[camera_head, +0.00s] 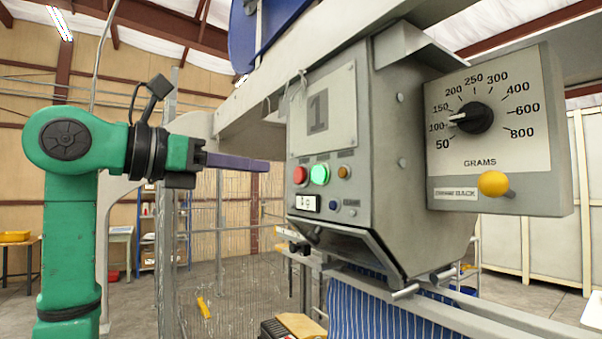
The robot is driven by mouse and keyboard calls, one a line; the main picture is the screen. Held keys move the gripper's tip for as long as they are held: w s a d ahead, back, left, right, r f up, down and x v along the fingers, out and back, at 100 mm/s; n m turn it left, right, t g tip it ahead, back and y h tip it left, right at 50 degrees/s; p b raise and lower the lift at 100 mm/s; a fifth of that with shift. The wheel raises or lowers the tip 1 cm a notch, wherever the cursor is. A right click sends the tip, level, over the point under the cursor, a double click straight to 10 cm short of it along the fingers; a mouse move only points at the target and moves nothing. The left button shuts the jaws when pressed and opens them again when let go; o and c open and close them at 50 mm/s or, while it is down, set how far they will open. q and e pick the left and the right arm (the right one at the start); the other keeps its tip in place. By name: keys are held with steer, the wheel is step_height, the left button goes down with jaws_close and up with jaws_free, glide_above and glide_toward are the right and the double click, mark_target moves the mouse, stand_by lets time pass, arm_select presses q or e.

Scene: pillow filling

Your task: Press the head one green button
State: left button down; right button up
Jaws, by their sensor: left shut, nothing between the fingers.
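The head one box (325,110), a grey metal housing marked "1", hangs in the middle of the view. Its green button (319,174) looks bright on the front panel, between a red button (300,175) and a small amber one (344,172). My left gripper (262,165) is on the left, level with the buttons. Its purple fingers are shut and empty, pointing right toward the panel. A gap shows in the picture between the fingertips and the panel. My right gripper is not in view.
A grams dial (474,117) with a yellow knob (493,184) is on the box's right side. A blue striped cloth (372,305) hangs below the box near metal rails. A wire mesh fence (225,240) stands behind my left arm. The space left of the panel looks free.

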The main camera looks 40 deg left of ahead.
mark_target(315, 174)
arm_select(q)
steer(key=w, duration=0.3)
steer(key=w+d+p, duration=0.1)
steer(key=w, duration=0.2)
steer(key=w+d, duration=0.1)
steer(key=w, duration=0.3)
steer(key=shift+f+p, duration=0.3)
steer(key=shift+s, duration=0.1)
